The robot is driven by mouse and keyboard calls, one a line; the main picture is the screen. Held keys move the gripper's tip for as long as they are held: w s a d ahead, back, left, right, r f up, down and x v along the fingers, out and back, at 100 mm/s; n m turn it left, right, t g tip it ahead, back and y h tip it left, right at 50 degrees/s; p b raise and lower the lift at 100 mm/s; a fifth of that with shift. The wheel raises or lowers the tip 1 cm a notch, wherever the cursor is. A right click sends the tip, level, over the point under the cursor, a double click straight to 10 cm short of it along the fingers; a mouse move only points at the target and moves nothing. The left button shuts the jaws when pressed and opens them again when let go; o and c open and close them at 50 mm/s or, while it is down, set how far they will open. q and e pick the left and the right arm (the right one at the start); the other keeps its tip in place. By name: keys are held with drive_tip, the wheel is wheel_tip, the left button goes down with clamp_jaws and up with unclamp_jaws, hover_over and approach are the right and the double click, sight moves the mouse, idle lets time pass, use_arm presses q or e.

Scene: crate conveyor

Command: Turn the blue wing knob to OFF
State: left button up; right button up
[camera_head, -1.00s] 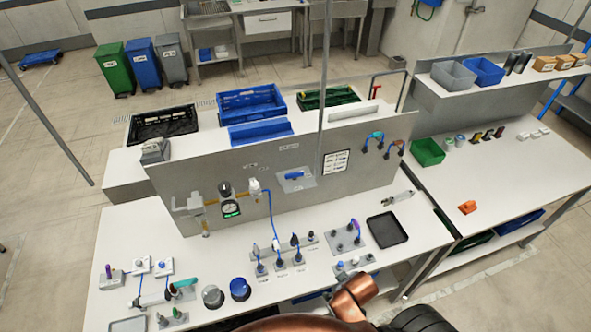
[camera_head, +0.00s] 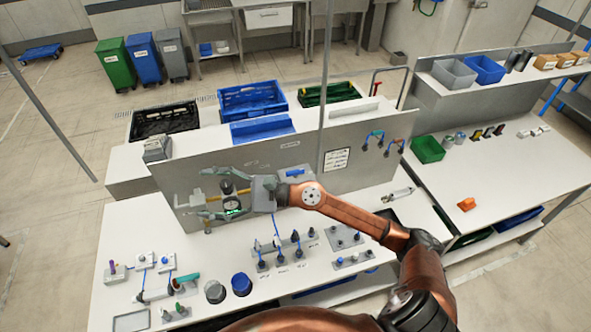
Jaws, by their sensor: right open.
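The blue wing knob (camera_head: 294,172) sits on a grey plate on the upright steel panel (camera_head: 340,130). Its blue bar lies roughly level; the rest of the knob and most of the plate are hidden behind my right wrist, and the label is too small to read. My right gripper (camera_head: 203,192) is open, with its fingers pointing left and spread above and below the pressure gauge (camera_head: 232,207). It is left of the knob, in front of the panel, and holds nothing I can see. My left gripper is out of view.
My right arm crosses the workbench (camera_head: 125,225) from the lower right. Brass piping (camera_head: 243,191), a row of small black knobs (camera_head: 296,236) and round grey and blue knobs (camera_head: 241,284) are nearby. Blue crates (camera_head: 252,98) stand behind the panel.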

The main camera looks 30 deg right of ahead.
wheel_tip(320, 180, down, 4)
drive_tip(key=f+n+g+h, duration=0.1)
drive_tip(key=n+g+h, duration=0.15)
drive_tip(key=n, duration=0.35)
drive_tip(key=n+g+h, duration=0.3)
drive_tip(key=n+h, duration=0.6)
drive_tip(key=h, duration=0.6)
approach(295, 171)
drive_tip(key=f, duration=0.2)
drive_tip(key=shift+t+y, duration=0.25)
drive_tip(key=x, duration=0.2)
drive_tip(key=p+x, duration=0.1)
drive_tip(key=x, duration=0.1)
drive_tip(key=p+x, duration=0.1)
drive_tip(key=x, duration=0.1)
drive_tip(key=shift+w+d+f, duration=0.25)
drive_tip(key=shift+d, duration=0.15)
drive_tip(key=c, duration=1.2)
